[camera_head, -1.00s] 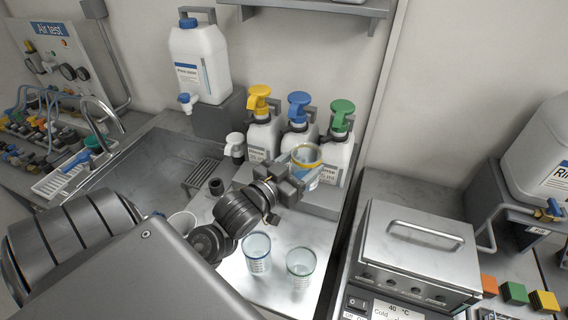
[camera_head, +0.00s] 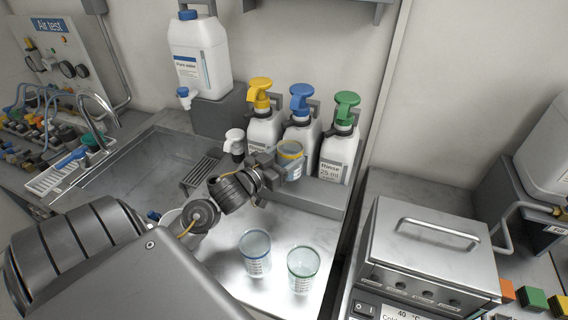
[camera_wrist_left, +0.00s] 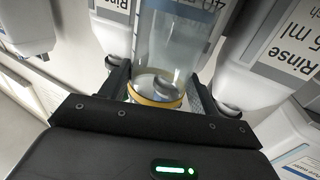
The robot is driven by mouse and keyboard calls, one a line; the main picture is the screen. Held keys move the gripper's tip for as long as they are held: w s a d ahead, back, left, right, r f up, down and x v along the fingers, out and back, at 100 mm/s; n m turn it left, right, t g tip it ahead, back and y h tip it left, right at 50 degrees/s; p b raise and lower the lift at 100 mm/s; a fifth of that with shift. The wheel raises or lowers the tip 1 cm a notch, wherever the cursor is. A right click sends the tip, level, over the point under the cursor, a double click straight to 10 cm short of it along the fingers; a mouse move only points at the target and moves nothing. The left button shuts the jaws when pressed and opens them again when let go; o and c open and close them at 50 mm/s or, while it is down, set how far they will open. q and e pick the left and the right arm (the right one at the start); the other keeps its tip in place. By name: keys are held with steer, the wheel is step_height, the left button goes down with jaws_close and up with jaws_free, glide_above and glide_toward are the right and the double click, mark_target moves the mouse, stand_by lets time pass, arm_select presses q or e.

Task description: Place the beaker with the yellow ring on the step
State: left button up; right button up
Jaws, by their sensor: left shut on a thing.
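The beaker with the yellow ring (camera_head: 291,163) is clear, with the ring round its rim. My left gripper (camera_head: 286,172) is shut on it, just in front of the pump bottles. In the left wrist view the beaker (camera_wrist_left: 172,45) stands between the two fingers (camera_wrist_left: 163,92), its yellow ring near the gripper body. The step (camera_head: 318,200) is the grey raised ledge under the bottles. The beaker is over or near its left front part; I cannot tell whether its base touches. My right gripper is not in view.
Bottles with yellow (camera_head: 259,95), blue (camera_head: 301,100) and green (camera_head: 346,108) pumps stand along the back of the step. A blue-ringed beaker (camera_head: 255,255) and a green-ringed beaker (camera_head: 302,270) stand on the counter in front. A metal box (camera_head: 425,250) is at the right.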

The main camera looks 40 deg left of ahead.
arm_select(q)
step_height(320, 180, down, 3)
steer(key=shift+r, duration=0.2)
steer(key=shift+f, duration=0.2)
steer(key=shift+f, duration=0.15)
steer(key=o, duration=1.1)
